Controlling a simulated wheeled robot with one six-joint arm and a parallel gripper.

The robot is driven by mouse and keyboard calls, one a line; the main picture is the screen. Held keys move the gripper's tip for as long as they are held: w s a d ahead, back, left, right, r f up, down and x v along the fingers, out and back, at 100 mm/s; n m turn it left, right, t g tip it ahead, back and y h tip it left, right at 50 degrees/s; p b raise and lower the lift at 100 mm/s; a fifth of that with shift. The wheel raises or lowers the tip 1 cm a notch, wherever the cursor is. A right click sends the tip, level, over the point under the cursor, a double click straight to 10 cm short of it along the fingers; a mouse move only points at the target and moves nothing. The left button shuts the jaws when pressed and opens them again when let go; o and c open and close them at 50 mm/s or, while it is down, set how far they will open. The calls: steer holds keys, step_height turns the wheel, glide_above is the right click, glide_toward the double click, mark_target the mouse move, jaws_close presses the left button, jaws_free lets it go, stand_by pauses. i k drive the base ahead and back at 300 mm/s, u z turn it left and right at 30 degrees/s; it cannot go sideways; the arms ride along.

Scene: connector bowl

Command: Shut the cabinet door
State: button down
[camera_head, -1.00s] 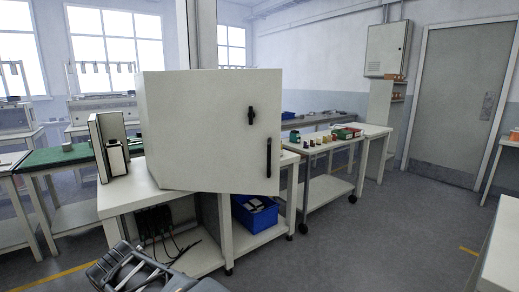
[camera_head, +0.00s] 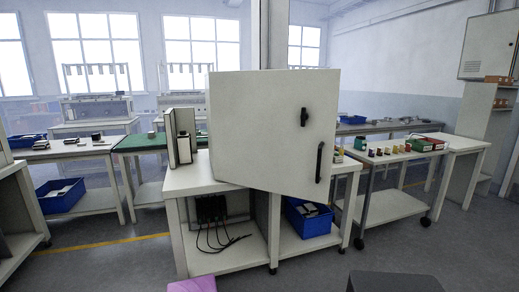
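The cabinet door (camera_head: 262,125) is a large pale panel in the middle of the head view, above a white bench. It has a black upright handle (camera_head: 319,162) near its right edge and a small black latch (camera_head: 304,117) higher up. Its right edge looks taller and nearer than its left, and its lower edge overlaps the bench front, so it appears to stand swung out towards me. The cabinet's inside is hidden behind it. My gripper is not in view.
A wheeled table (camera_head: 385,200) with small items stands to the right.

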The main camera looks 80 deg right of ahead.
mark_target(261, 142)
steer(key=u, duration=1.15)
steer(key=k, duration=1)
steer(key=z, duration=2.55)
